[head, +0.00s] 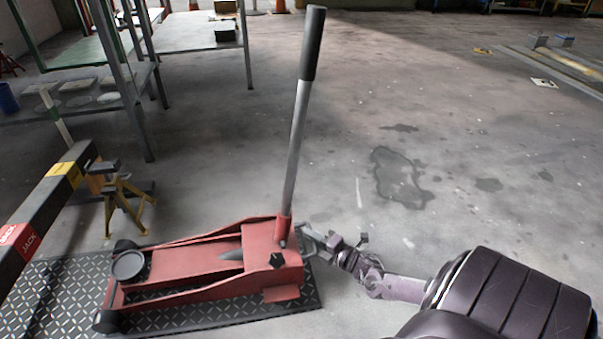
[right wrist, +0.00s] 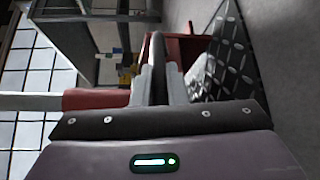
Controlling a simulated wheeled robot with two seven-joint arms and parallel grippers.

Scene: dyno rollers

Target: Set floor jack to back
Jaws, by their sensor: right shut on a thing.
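The red floor jack (head: 190,262) sits on a dark diamond-plate mat (head: 40,300), its round saddle (head: 128,265) toward the left. Its grey handle (head: 296,140) with a black grip stands nearly upright from the red socket at the jack's right end. My right gripper (head: 308,242) is at that right end, beside the handle's base. In the right wrist view its fingers (right wrist: 156,85) are shut on a narrow dark part of the jack; the red socket (right wrist: 90,98) lies left of them. The exact part held is hard to make out. My left gripper is not in view.
A black beam (head: 45,205) marked JACK crosses the left side. A yellow jack stand (head: 122,205) stands behind the mat. Metal shelving (head: 130,90) stands at the back left. The floor right of the jack is clear, with a dark stain (head: 398,178).

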